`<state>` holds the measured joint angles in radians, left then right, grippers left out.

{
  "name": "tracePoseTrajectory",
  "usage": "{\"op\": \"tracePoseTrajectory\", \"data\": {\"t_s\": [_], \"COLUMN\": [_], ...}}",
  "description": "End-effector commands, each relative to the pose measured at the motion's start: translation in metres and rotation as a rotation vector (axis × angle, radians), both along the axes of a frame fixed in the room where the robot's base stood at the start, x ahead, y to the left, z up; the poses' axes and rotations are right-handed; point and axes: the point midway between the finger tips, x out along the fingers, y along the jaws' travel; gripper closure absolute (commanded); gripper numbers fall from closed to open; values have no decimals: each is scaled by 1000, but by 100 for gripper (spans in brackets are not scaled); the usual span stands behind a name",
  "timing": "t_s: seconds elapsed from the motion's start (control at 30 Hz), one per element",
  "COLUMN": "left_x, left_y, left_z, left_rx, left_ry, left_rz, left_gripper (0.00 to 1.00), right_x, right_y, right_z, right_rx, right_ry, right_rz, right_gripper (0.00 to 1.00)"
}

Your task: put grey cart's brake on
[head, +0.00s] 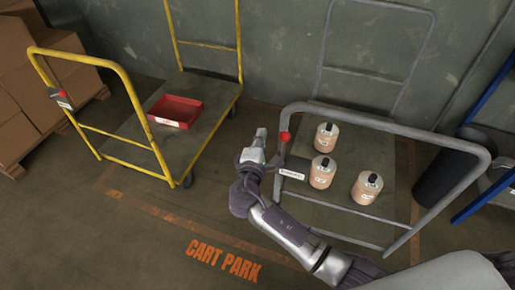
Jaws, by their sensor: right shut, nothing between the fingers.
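The grey cart (440,136) stands at the right, with a grey tubular frame and a flat deck. A red knob (285,137), which looks like its brake control, sits on the left post of the near handle. A dark plate with a white label (291,174) is just below it. My right gripper (260,136) is shut and empty, just left of the red knob; a small gap seems to lie between them. My left gripper is not in view.
Several orange-pink containers with black tops (365,188) stand on the grey cart. A yellow cart (137,105) carrying a red tray (176,111) is at the left. Cardboard boxes (35,85) are stacked far left. A dark bin (445,178) stands right. Open floor marked CART PARK lies in front.

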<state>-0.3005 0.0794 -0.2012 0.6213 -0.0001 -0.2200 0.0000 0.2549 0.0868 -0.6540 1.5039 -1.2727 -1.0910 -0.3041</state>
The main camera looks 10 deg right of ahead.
Motion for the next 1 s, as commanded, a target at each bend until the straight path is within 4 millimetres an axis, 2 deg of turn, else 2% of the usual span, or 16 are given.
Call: {"op": "tracePoseTrajectory", "data": {"t_s": [0.1, 0.3, 0.77, 1.0], "left_x": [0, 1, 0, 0], "left_y": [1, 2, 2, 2], "left_z": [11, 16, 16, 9], "left_rx": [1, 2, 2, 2], "left_ry": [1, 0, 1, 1], "left_rz": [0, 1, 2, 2], "left_gripper": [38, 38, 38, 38], "right_x": [-10, -23, -26, -30], "right_y": [-14, -27, -29, -36], "right_z": [5, 8, 7, 7], "right_rx": [-3, 0, 1, 49], "right_ry": [3, 1, 0, -32], "right_rz": [0, 0, 0, -1], "right_gripper": [100, 100, 100, 100]}}
